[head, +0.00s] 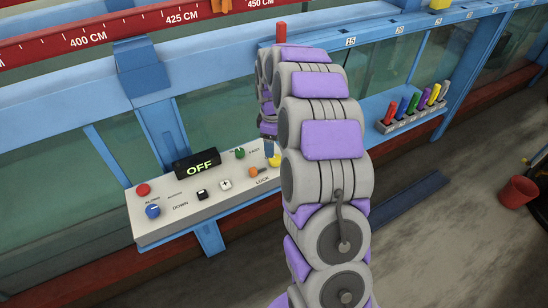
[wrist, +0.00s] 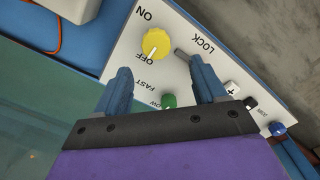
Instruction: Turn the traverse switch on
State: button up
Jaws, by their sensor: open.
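A yellow round knob (wrist: 155,40) sits on the white control panel between the labels ON and OFF. Its pale pointer mark is on the OFF side. No traverse label is readable. In the head view the yellow knob (head: 275,160) is at the panel's right end, partly hidden by my gripper (head: 269,147). In the wrist view my gripper (wrist: 160,68) is open and empty, its two blue fingers apart, with the knob ahead between and just beyond the tips. I cannot tell whether either finger touches the panel.
The panel (head: 160,225) also carries a dark OFF display (head: 197,163), a green knob (head: 239,153), an orange control (head: 253,171) near LOCK, and red (head: 143,189) and blue (head: 152,211) knobs. A grey lever (wrist: 183,53) stands near the right finger. A marker rack (head: 410,119) is at right.

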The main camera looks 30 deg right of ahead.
aim_at(276, 158)
notch_tip(276, 158, down, 4)
jog(key=shift+r, duration=0.2)
jog(key=d+f, duration=0.1)
jog(key=d+f+b, duration=0.1)
jog(key=f, duration=0.1)
jog(key=shift+f, duration=0.2)
jog(key=shift+a, duration=0.9)
jog(key=shift+c, duration=0.3)
jog(key=c, duration=0.3)
jog(key=shift+d, duration=0.5)
jog(key=c, duration=0.7)
jog(key=shift+a+r, duration=0.1)
